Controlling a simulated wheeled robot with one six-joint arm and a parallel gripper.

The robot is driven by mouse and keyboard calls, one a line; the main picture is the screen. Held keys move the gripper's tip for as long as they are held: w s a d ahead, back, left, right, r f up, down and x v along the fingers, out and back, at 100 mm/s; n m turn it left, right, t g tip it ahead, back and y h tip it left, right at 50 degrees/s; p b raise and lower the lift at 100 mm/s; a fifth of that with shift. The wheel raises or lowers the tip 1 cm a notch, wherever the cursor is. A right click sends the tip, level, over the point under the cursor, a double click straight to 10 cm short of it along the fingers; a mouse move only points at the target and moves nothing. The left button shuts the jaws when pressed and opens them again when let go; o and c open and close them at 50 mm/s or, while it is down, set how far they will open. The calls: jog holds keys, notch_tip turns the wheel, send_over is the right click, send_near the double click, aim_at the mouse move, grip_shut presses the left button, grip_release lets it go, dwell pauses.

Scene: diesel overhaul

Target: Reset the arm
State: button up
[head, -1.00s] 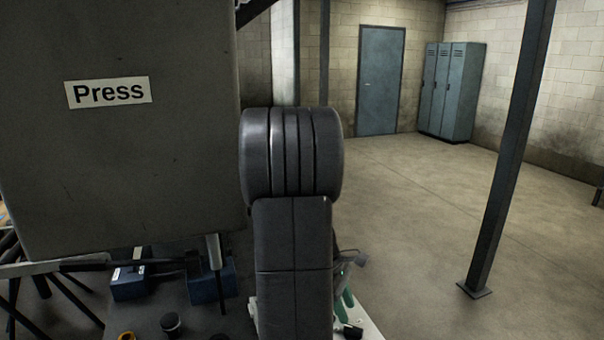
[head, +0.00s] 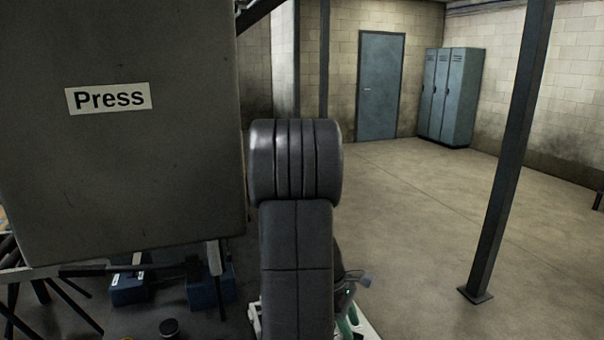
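The task names only my arm. In the head view, my dark grey arm link (head: 296,270) rises from the bottom middle of the picture and ends in a ribbed, rounded joint (head: 295,162). My gripper is not clearly seen; a small dark part with a green light (head: 350,291) shows behind the link on its right, and I cannot tell what it is. Whether anything is held is hidden.
A large dark panel labelled "Press" (head: 108,98) fills the left, close beside my arm. A steel post (head: 508,165) stands right. Lockers (head: 450,97) and a door (head: 381,85) are far back. The floor between is clear.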

jog(key=shift+x, duration=1.05)
jog(key=m+g, duration=0.1)
jog(key=m, duration=0.1)
jog(key=shift+r+m+y+p, duration=0.1)
jog(key=shift+m+y+p, duration=0.2)
jog(key=m+g+y+p, duration=0.1)
jog(key=m, duration=0.4)
jog(key=shift+w+d, duration=0.1)
jog(key=shift+d, duration=0.05)
jog(key=shift+w+r+m+y, duration=0.2)
jog(key=shift+r+m+y, duration=0.1)
jog(key=shift+y, duration=0.1)
jog(key=v, duration=1.3)
jog(key=shift+b, duration=0.4)
jog(key=shift+w, duration=0.1)
jog(key=shift+a, duration=0.25)
